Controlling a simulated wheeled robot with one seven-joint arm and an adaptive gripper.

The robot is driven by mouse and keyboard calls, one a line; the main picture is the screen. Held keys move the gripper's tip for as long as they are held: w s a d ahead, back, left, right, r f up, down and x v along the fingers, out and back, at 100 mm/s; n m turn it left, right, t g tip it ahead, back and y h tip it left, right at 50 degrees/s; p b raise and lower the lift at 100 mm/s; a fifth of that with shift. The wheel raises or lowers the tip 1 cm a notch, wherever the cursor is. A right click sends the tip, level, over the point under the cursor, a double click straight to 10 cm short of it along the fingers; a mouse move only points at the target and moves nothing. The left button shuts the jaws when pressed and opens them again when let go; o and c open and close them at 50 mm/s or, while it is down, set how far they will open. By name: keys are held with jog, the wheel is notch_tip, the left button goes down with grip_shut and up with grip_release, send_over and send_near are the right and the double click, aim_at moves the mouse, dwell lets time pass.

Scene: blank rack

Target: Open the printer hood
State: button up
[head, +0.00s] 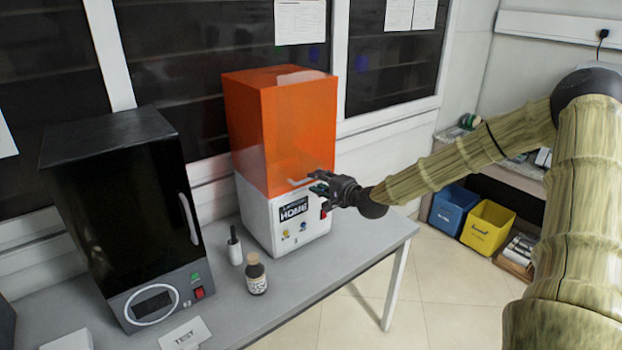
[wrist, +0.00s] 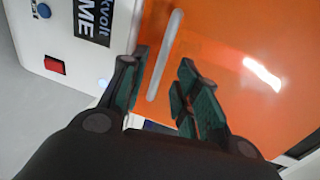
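The printer has an orange hood (head: 283,125) on a white base (head: 285,218) and stands on the grey table. The hood sits down on the base and looks closed. A pale bar handle (head: 300,182) is on the hood's front near its lower edge. My gripper (head: 318,188) is at the handle's right end in the head view. In the wrist view the orange hood (wrist: 225,45) fills much of the picture. The handle (wrist: 165,55) lies ahead of and between the open green-padded fingers of my gripper (wrist: 165,90). I cannot tell whether they touch it.
A black machine with a door handle (head: 125,210) stands left on the table (head: 330,262). A brown bottle (head: 256,277) and a small white-and-black bottle (head: 234,246) stand in front of the printer. A TEST card (head: 186,334) lies at the front. Blue (head: 452,208) and yellow (head: 487,226) bins are at right.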

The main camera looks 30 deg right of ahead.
jog(key=shift+p+x, duration=0.5)
jog(key=shift+x, duration=1.75)
grip_shut()
